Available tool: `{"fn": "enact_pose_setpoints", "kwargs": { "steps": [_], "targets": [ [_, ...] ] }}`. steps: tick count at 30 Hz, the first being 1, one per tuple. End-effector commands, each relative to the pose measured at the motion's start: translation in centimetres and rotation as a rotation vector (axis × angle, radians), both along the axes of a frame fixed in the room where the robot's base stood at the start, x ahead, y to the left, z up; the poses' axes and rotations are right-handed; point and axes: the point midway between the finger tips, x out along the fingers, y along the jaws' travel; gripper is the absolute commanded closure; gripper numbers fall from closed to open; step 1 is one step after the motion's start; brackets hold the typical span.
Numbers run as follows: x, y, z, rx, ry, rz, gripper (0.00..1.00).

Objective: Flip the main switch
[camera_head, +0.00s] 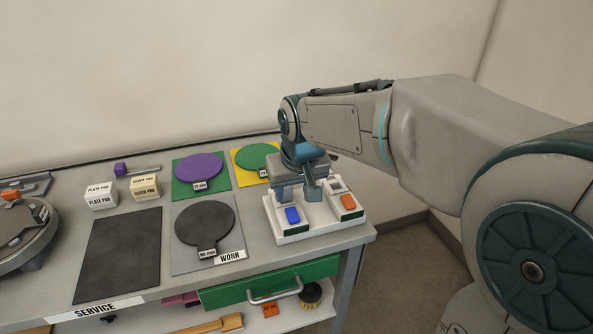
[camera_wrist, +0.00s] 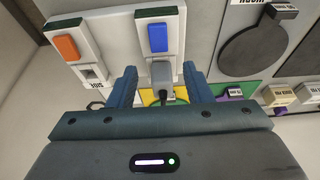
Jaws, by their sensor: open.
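A white switch panel (camera_head: 297,236) stands at the right end of the bench. It has two strips: one with a blue rocker (camera_head: 293,215), also in the wrist view (camera_wrist: 158,38), and one with an orange rocker (camera_head: 348,202), also in the wrist view (camera_wrist: 65,48). I cannot read which is the main switch. In the wrist view a grey block (camera_wrist: 161,73) on the blue rocker's strip lies between my gripper's fingers (camera_wrist: 160,82). My gripper (camera_head: 298,189) is open over the panel, pointing down; whether it touches the block is unclear. In the head view it hides the block.
Left of the panel lie a grey WORN mat (camera_head: 182,261) with a black disc, a green mat with a purple disc (camera_head: 199,168), and a yellow mat with a green disc (camera_head: 257,158). White and cream pad blocks (camera_head: 101,196) stand farther left. A green drawer (camera_head: 235,292) is below.

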Motion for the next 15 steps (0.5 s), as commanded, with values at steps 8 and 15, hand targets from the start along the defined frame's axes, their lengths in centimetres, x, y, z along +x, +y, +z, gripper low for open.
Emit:
{"fn": "enact_pose_setpoints", "kwargs": {
  "steps": [8, 15],
  "targets": [
    [-1.6, -0.5, 5.3, 0.002, -0.005, 0.000, 0.55],
    [-2.2, -0.6, 6.7, 0.000, -0.001, 0.000, 0.55]
  ]
}}
